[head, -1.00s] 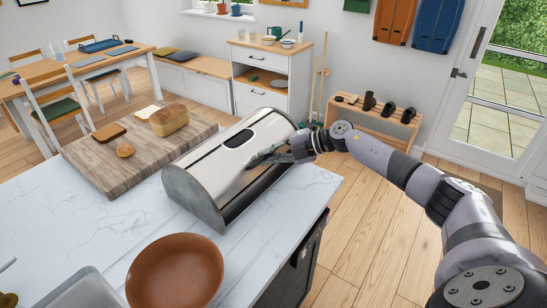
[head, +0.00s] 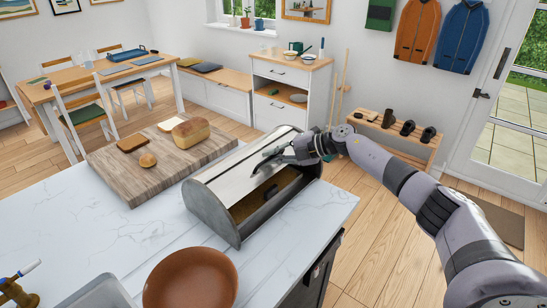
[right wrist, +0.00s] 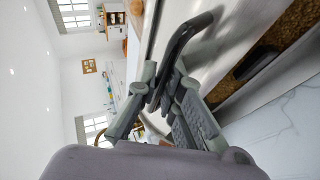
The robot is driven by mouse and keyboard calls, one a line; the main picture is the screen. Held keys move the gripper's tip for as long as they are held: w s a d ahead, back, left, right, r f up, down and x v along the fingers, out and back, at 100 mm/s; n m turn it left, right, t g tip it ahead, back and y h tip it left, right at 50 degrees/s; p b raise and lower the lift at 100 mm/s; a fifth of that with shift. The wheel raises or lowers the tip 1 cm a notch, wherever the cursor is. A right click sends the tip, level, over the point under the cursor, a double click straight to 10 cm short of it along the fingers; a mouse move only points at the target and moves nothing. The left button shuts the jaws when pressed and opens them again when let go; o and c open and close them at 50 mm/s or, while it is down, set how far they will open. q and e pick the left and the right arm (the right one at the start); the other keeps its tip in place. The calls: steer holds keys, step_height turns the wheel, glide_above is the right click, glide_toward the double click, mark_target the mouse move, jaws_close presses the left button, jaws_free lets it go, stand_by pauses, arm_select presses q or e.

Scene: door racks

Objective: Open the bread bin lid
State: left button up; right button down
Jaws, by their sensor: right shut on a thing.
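The metal bread bin (head: 212,212) stands on the white counter. Its curved lid (head: 225,165) is partly raised, and a dark gap along the front shows the brownish interior (head: 247,205). My right gripper (head: 272,157) reaches in from the right and is shut on the dark lid handle. In the right wrist view, the gripper fingers (right wrist: 168,90) close around the dark bar handle (right wrist: 190,35), with the bin's opening to the right. My left gripper is not in view.
A wooden board (head: 130,180) with bread loaf (head: 191,130), slices and a roll lies behind the bin at left. A brown bowl (head: 190,282) and a grey tray (head: 98,293) sit at the counter's front. The marble counter (head: 90,235) between is clear.

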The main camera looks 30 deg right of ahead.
steer(key=shift+r, duration=0.1)
steer(key=c, duration=1.7)
jaws_free()
steer(key=v, duration=1.2)
steer(key=shift+s, duration=0.1)
